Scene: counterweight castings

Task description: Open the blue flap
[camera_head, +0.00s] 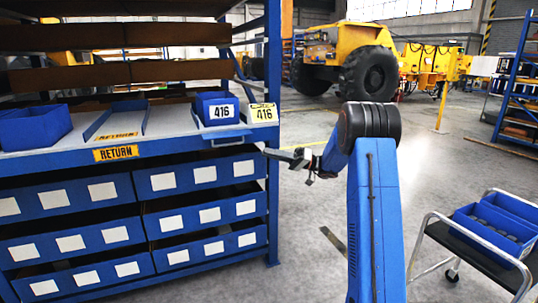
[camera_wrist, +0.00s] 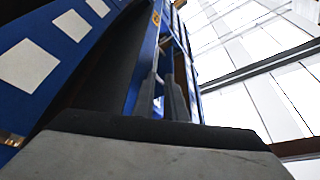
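Blue panels with white labels, such as the upper right one (camera_head: 195,176), form rows on the front of the rack at left in the head view. A dark handle (camera_head: 227,143) sits on the rack's front edge above them. No panel is clearly marked as the flap. My gripper (camera_head: 268,153) points left beside the rack's right post, apart from the handle. In the wrist view, the narrow fingers (camera_wrist: 171,100) show past the grey gripper body, with a blue labelled front (camera_wrist: 38,62) at upper left. Nothing is visibly held. The finger opening is unclear.
The rack's shelf (camera_head: 172,122) carries a blue bin (camera_head: 35,127) and a bin labelled 416 (camera_head: 217,108). A yellow 416 sign (camera_head: 263,113) stands by the post. A cart (camera_head: 478,240) with blue trays is at lower right. Floor between is mostly clear.

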